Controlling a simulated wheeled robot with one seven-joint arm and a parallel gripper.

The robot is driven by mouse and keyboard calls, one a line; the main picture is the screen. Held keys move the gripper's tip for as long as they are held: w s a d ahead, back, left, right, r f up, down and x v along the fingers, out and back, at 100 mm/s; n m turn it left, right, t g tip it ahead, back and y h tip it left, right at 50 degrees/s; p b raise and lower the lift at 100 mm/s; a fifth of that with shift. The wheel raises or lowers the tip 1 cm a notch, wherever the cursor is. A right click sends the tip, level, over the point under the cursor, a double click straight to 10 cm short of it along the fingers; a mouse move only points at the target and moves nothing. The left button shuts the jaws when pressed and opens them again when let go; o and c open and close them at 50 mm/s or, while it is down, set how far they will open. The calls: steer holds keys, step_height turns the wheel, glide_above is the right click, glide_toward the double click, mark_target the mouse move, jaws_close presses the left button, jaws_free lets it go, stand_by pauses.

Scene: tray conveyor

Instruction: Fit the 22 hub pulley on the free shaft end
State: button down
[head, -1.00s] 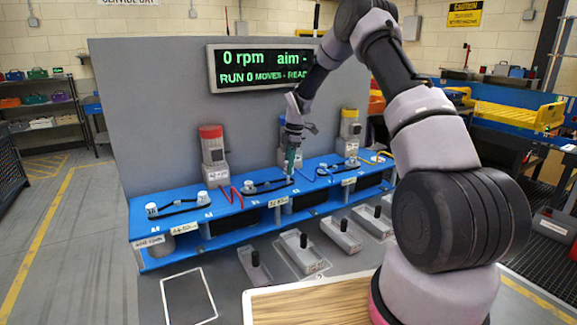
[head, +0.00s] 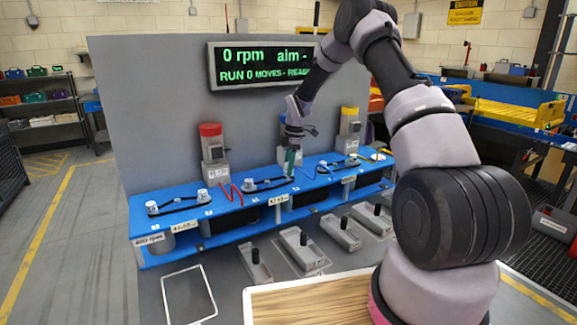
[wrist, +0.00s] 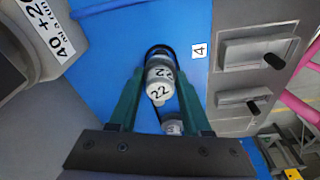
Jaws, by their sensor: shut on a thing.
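The 22 hub pulley (wrist: 158,92), a white-grey cylinder, sits between the green fingers of my gripper (wrist: 160,78) in the wrist view. My gripper is shut on it. Two "22" marks show on it or on a part right behind it. A black belt loop (wrist: 150,112) runs by it to a smaller grey pulley (wrist: 173,127). In the head view my gripper (head: 291,160) is low over the middle of the blue bench (head: 225,208). The shaft end under the pulley is hidden, and I cannot tell whether the pulley touches it.
Motors with red (head: 211,130) and yellow (head: 350,112) caps stand behind the bench. Grey trays with black knobs (head: 304,240) stand in front. A display (head: 264,66) reads 0 rpm. A wooden top (head: 310,300) is near me. An outlined floor patch (head: 188,295) is empty.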

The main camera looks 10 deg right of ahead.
steer(key=shift+f, duration=1.4)
steer(key=shift+c, duration=1.4)
jaws_free()
steer(key=shift+r, duration=0.1)
steer(key=r, duration=0.3)
steer(key=d+r, duration=0.1)
steer(key=r, duration=0.6)
steer(key=shift+d+r, duration=0.25)
steer(key=shift+d, duration=0.05)
